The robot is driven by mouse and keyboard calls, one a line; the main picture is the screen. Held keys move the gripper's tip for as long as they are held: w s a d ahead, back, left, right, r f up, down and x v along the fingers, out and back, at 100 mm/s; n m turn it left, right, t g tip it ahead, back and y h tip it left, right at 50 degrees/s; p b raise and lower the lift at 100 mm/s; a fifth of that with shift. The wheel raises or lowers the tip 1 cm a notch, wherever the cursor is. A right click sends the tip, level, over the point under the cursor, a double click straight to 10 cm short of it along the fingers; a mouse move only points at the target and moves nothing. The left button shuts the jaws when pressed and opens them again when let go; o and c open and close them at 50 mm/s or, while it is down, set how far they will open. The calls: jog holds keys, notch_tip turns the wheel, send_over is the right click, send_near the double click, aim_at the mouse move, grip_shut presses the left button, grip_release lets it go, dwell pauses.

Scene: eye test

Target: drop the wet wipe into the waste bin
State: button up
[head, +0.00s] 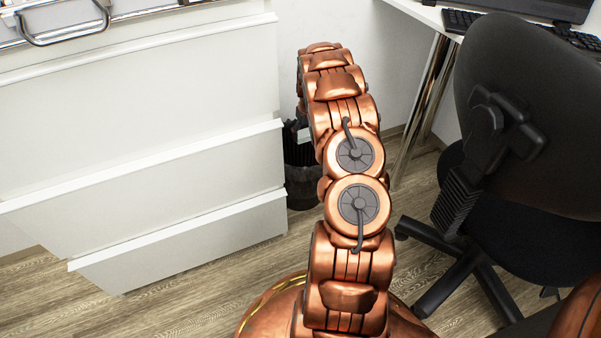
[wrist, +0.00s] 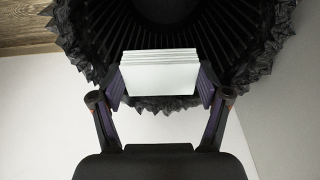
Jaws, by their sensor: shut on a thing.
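The wet wipe (wrist: 158,78) is a white, folded, layered block in the middle of the wrist view. My gripper (wrist: 162,82) is shut on it, with one finger on its left side and one on its right. The waste bin (head: 301,186) is dark and stands on the floor between the white drawers and the desk. My arm hides much of it in the head view. In the wrist view the bin (wrist: 75,48) shows its ragged black liner rim and dark ribbed inside behind the wipe. The wipe overlaps the bin's near rim in the picture.
White drawers (head: 150,170) stand left of the bin. A chrome desk leg (head: 420,105) is to its right. A black office chair (head: 530,120) stands at the right. Bare wooden floor (head: 190,290) lies in front of the drawers.

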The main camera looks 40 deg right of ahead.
jog(key=shift+f+b, duration=0.75)
jog(key=shift+f, duration=1.05)
jog(key=o, duration=1.1)
jog(key=shift+r, duration=0.15)
notch_tip(320, 180, up, 12)
jog(key=s, duration=0.1)
jog(key=shift+s+a, duration=0.3)
jog(key=shift+s, duration=0.1)
jog(key=shift+f, duration=0.2)
